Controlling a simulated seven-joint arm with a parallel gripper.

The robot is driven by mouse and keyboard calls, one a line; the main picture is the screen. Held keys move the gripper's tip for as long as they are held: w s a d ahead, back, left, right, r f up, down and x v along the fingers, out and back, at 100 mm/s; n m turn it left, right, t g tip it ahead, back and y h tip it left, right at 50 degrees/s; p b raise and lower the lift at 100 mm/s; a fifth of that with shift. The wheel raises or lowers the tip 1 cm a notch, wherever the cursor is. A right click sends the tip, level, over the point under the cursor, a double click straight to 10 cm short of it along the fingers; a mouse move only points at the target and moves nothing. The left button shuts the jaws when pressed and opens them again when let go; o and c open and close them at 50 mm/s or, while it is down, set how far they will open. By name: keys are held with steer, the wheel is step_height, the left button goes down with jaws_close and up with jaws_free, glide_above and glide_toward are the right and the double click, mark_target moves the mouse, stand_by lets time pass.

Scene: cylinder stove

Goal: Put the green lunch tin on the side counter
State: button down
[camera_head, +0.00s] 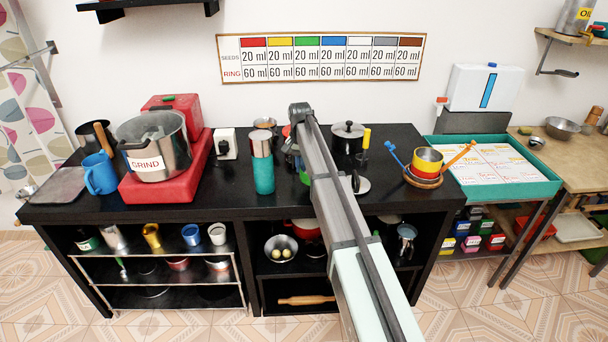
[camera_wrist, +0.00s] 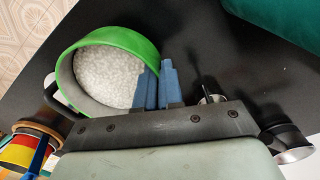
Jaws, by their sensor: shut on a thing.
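The green lunch tin is a round tin with a bright green rim (camera_wrist: 118,38) and pale grainy contents in the wrist view. My gripper (camera_wrist: 158,88) is shut on the tin's wall, one blue finger inside the rim and one outside. The fingers hide part of the rim. In the head view my arm covers most of that spot over the black counter, and only small green patches show beside it. I cannot tell whether the tin touches the counter. A wooden side counter (camera_head: 540,149) stands at the far right.
A black pot (camera_head: 347,140) stands right of my arm, and a teal bottle (camera_head: 263,176) stands left of it. Stacked colored bowls (camera_head: 428,160) sit at the black counter's right end. A green-rimmed tray table (camera_head: 545,188) lies between the counters. A metal bowl (camera_head: 562,128) is on the wooden counter.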

steer(key=shift+f, duration=2.1)
steer(key=c, duration=1.3)
jaws_free()
steer(key=shift+f, duration=0.1)
step_height(320, 180, up, 12)
steer(key=shift+a+r, duration=0.1)
steer(key=shift+r, duration=0.05)
